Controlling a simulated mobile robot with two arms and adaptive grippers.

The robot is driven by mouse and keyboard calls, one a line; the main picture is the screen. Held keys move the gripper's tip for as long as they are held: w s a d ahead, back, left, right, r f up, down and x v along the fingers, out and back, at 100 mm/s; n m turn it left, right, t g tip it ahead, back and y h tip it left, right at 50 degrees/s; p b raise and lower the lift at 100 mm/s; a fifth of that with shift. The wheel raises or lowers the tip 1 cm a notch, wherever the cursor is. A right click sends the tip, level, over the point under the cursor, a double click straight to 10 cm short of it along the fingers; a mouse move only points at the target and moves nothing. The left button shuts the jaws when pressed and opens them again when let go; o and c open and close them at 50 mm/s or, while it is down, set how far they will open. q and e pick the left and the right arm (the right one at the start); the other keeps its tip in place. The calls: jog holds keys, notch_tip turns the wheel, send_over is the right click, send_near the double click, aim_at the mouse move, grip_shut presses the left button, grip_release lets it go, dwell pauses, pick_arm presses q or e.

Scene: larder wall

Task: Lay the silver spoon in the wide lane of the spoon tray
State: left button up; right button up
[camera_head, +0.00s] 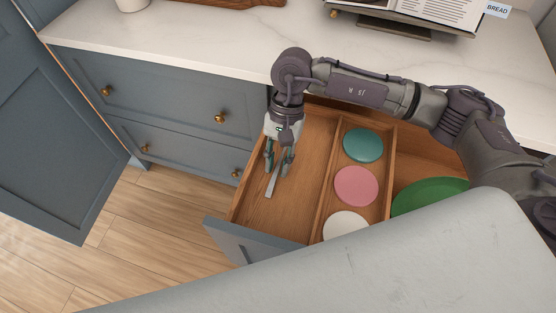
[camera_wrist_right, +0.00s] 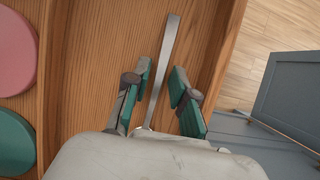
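The silver spoon (camera_head: 272,186) shows as a flat, straight metal handle over the bare wooden floor of the left, wide lane (camera_head: 298,205) of the open drawer's tray. In the right wrist view the spoon (camera_wrist_right: 168,55) runs between my fingers, and its near end is hidden by my gripper body. It looks laid on the lane floor, though a small gap cannot be ruled out. My right gripper (camera_head: 278,161) points down into this lane. In the wrist view my right gripper (camera_wrist_right: 162,82) is open, with gaps on both sides of the spoon. My left gripper is not in view.
A divided lane right of the wide one holds a teal disc (camera_head: 363,145), a pink disc (camera_head: 356,186) and a white disc (camera_head: 345,226). A green plate (camera_head: 428,194) lies farther right. The pale counter (camera_head: 190,45) is behind, and an open blue door (camera_head: 60,140) stands left.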

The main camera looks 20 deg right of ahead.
aim_at(285, 150)
jog(key=shift+o, duration=0.2)
jog(key=shift+r, duration=0.1)
jog(key=shift+r+p, duration=0.25)
jog(key=shift+p, duration=0.1)
jog(key=b+v, duration=0.1)
jog(key=v, duration=1)
jog(key=shift+r, duration=0.3)
jog(key=shift+w, duration=0.1)
